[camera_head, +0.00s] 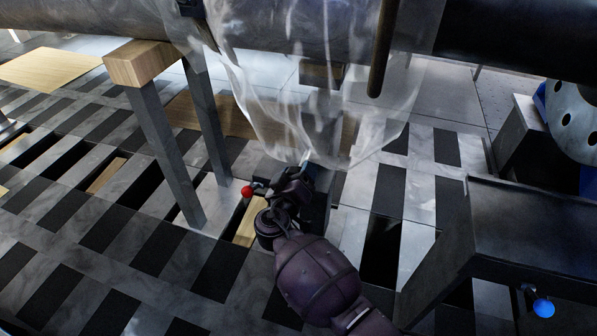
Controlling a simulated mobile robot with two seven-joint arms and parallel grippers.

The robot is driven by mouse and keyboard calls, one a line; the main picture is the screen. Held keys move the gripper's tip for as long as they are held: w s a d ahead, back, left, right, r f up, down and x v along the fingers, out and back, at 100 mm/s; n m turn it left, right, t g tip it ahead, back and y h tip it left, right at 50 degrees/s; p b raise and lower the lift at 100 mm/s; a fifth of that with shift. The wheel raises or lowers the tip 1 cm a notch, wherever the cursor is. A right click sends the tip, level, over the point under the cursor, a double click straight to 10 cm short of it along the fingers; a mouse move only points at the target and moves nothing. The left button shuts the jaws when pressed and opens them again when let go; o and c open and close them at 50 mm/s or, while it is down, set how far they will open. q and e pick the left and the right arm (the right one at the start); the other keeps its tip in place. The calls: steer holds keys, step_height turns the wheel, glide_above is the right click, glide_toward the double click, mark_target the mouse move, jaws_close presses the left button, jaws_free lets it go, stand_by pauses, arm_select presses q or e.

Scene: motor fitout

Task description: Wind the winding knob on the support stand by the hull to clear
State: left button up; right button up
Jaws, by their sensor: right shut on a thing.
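My right gripper (285,190) reaches in from the bottom right. It is shut on the winding knob of the dark support stand (320,205) under the hull (110,18). The winding knob (247,191) shows as a red ball just left of the fingers; the fingers and wrist hide the grip itself and much of the stand. A clear plastic sheet (290,90) hangs from the hull down to just above the gripper. My left gripper is not in view.
A wood-topped trestle (143,63) stands at the left under the hull. A dark stand (530,230) with a blue ball knob (543,307) is at the lower right. A round, holed metal part (575,120) is at the right edge. The slotted floor is open at the lower left.

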steer(key=shift+s+m, duration=0.1)
steer(key=shift+m, duration=0.5)
steer(key=o, duration=0.9)
arm_select(q)
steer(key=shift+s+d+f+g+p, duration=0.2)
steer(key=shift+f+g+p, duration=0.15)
steer(key=shift+p, duration=0.35)
arm_select(e)
steer(key=v, duration=0.7)
steer(key=shift+s, duration=0.2)
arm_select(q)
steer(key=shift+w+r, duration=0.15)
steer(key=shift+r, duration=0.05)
arm_select(e)
steer(key=shift+a, duration=0.1)
